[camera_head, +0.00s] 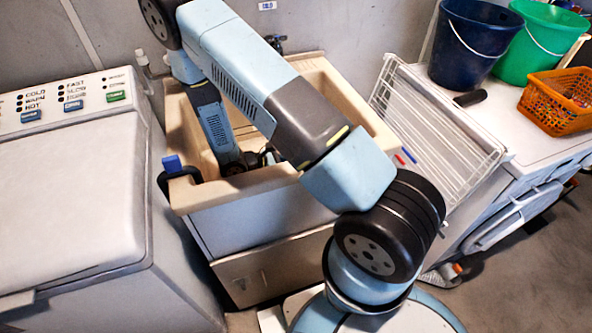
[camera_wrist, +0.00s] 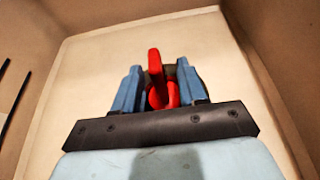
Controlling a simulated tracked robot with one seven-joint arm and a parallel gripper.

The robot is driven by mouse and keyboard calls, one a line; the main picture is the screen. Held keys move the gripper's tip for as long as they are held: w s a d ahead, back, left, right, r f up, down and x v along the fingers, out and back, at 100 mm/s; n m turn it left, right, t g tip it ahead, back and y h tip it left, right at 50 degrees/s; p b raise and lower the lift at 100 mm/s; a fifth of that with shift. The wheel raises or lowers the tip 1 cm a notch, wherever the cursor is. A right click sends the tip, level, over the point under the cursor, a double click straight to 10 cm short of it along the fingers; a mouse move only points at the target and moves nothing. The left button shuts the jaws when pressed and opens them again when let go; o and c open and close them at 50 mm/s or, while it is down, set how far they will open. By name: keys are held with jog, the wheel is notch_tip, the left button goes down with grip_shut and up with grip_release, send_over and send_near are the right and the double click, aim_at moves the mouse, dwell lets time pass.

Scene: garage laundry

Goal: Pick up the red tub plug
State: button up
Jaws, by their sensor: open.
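The red tub plug (camera_wrist: 155,66) shows in the wrist view as a bright red piece standing up, with a rounded red part lower down. It is between the two blue fingers of my gripper (camera_wrist: 161,80), which are open on either side of it. I cannot tell whether either finger touches it. The plug's lower part is partly hidden by the gripper. In the head view my arm reaches down into the beige laundry tub (camera_head: 185,195), and its end is low inside. The plug cannot be made out there.
The tub's beige walls stand close around my gripper. A blue-topped dark item (camera_head: 173,165) sits on the tub's front left rim. A washing machine (camera_head: 70,200) is at left. A white wire rack (camera_head: 435,120), buckets (camera_head: 470,40) and an orange basket (camera_head: 556,102) are at right.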

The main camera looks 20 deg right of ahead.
jog(key=shift+x, duration=1.4)
grip_shut()
